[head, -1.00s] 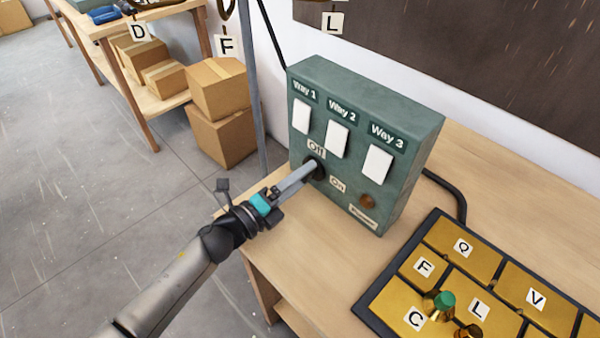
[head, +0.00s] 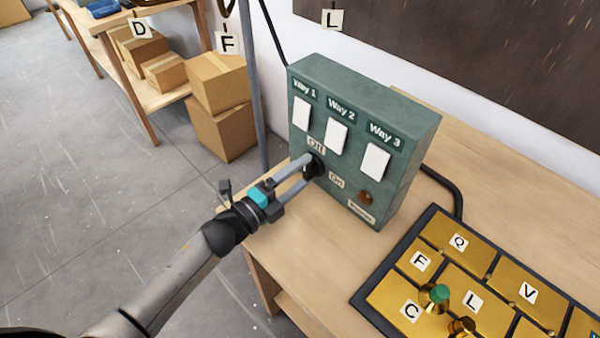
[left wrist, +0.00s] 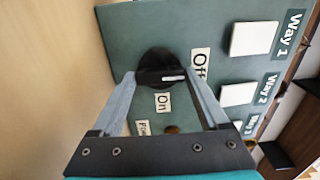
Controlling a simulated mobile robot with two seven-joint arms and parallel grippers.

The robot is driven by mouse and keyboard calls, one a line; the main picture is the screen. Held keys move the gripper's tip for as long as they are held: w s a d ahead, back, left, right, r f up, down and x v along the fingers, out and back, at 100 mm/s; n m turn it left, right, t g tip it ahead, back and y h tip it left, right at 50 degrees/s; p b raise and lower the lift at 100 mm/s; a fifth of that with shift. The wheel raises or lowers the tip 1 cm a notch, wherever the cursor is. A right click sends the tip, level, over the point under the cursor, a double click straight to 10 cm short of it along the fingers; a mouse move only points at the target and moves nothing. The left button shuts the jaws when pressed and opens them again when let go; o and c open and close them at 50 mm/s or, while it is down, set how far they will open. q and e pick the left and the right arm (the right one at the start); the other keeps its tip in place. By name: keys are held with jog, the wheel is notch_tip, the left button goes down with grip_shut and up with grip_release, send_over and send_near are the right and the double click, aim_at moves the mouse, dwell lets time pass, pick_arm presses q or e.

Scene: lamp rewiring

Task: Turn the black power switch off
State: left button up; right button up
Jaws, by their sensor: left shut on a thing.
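The black power switch (head: 318,168) is a round knob low on the left of the green control box (head: 405,165). It also shows in the left wrist view (left wrist: 155,60), with a white mark directed toward the "Off" label (left wrist: 200,62). The "On" label (left wrist: 163,102) is beside the knob, away from the mark. My left gripper (head: 309,166) is shut on the knob, one finger on each side, and partly hides it in the head view. My right gripper is out of view.
Three white switches, Way 1 (head: 302,114), Way 2 (head: 336,137) and Way 3 (head: 375,161), sit above the knob. A dull brown lamp (head: 366,198) is at lower right.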

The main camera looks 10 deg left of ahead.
pick_arm(q)
jog(key=o, duration=1.2)
jog(key=shift+o, duration=0.2)
jog(key=v, duration=1.5)
jog(key=shift+s, duration=0.15)
